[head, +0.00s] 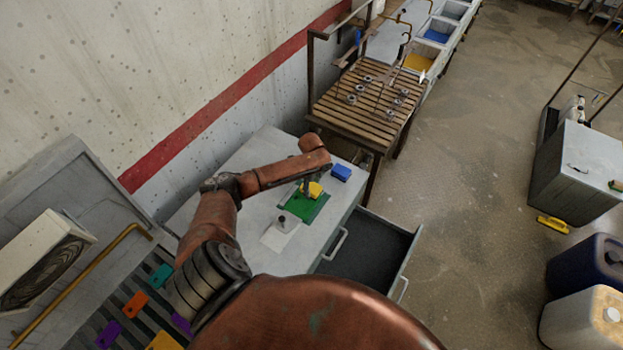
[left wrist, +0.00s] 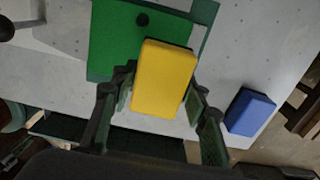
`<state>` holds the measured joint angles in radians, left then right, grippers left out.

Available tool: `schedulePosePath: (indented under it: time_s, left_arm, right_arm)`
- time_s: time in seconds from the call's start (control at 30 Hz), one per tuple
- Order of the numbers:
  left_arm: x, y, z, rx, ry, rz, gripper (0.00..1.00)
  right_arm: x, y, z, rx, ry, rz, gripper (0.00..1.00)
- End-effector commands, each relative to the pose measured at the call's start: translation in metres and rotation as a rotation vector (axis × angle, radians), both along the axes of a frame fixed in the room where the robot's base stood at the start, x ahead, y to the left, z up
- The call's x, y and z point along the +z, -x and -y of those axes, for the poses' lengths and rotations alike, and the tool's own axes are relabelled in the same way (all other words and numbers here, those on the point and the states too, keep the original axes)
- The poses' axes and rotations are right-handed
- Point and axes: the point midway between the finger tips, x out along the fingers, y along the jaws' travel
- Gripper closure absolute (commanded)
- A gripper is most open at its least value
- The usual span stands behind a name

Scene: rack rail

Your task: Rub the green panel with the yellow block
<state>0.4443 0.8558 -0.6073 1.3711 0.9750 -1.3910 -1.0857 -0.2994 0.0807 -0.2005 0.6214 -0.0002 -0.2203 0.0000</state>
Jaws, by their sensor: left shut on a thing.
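The green panel (head: 305,206) lies on the grey cabinet top, and it also shows in the left wrist view (left wrist: 112,44) with a dark round spot on it. The yellow block (head: 315,189) is held between the fingers of my left gripper (head: 308,186), at the panel's edge. In the left wrist view the yellow block (left wrist: 163,80) overlaps the panel's lower right part, between the two fingers of my left gripper (left wrist: 160,112). I cannot tell whether the block touches the panel. My right gripper is not in view.
A blue block (head: 341,172) lies on the grey cabinet top (head: 245,170) beside the panel. A white sheet (head: 280,234) with a dark knob lies at the panel's other side. An open drawer (head: 365,256) sticks out in front. A slatted wooden table (head: 350,115) stands behind.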

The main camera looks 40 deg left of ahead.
Motion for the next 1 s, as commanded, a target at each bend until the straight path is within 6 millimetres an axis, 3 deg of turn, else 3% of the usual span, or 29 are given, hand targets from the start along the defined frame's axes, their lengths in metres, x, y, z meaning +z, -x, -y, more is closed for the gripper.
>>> schedulePosePath:
  time_s: [0.13,0.43,0.83,1.0]
  left_arm:
    - [0.018,0.0,-0.001,0.001,0.0,0.002,0.81]
    - [0.042,0.002,-0.003,0.006,0.0,0.001,0.81]
    - [0.042,0.002,-0.003,0.007,0.0,0.001,0.81]
    - [0.043,-0.005,0.013,0.063,0.001,0.004,0.81]
  right_arm:
    - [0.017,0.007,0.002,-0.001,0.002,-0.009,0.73]
    - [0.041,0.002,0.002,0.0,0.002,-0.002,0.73]
    - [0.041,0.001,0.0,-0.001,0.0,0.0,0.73]
    - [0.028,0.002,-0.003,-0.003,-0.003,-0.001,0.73]
